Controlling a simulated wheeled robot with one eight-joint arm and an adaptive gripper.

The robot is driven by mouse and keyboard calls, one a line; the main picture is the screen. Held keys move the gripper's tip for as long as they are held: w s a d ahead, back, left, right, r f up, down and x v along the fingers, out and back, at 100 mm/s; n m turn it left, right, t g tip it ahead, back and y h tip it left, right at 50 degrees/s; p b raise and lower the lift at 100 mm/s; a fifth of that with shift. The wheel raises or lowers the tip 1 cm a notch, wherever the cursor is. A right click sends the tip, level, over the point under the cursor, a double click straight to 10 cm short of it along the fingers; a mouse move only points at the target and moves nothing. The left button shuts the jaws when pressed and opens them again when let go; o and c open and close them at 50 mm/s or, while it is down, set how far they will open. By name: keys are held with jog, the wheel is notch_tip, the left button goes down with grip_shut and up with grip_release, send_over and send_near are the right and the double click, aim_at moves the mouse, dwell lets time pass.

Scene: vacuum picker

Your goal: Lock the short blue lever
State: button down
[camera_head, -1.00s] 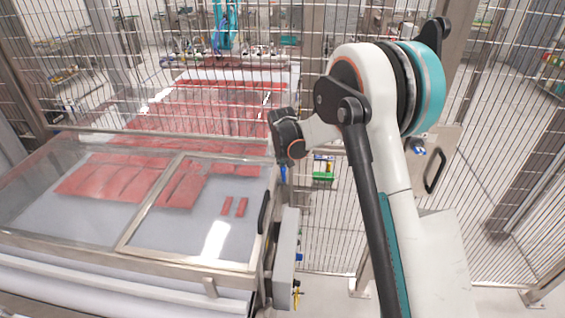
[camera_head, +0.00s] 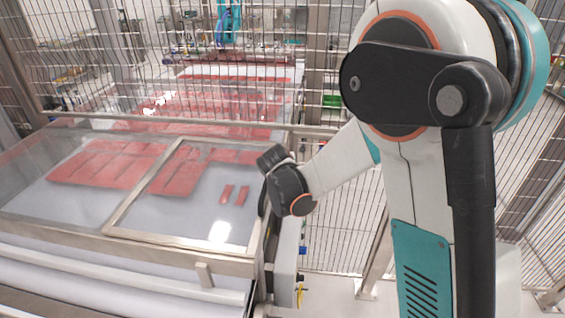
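A small blue part (camera_head: 303,250) shows on the right side of the grey box (camera_head: 287,255) at the machine's right edge. It may be the short blue lever, but it is too small to tell its shape or position. The dark wrist end of my arm (camera_head: 286,188) is above and slightly left of it, over the right edge of the clear cover. The fingers of my gripper cannot be made out, so I cannot tell whether they are open or shut or touching anything.
A framed clear cover (camera_head: 183,232) lies over a conveyor with red meat pieces (camera_head: 110,165). A yellow part (camera_head: 299,291) hangs low on the grey box. A wire mesh fence (camera_head: 340,235) stands behind and to the right. Bare floor shows right of the box.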

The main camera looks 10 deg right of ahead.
jog(key=shift+s+a+f, duration=0.1)
jog(key=shift+s+f, duration=0.15)
jog(key=shift+f, duration=0.05)
jog(key=shift+r, duration=0.1)
dwell(0.4)
jog(key=p+v, duration=0.2)
jog(key=v, duration=0.7)
jog(key=shift+s+a+f, duration=0.25)
jog(key=shift+a, duration=0.15)
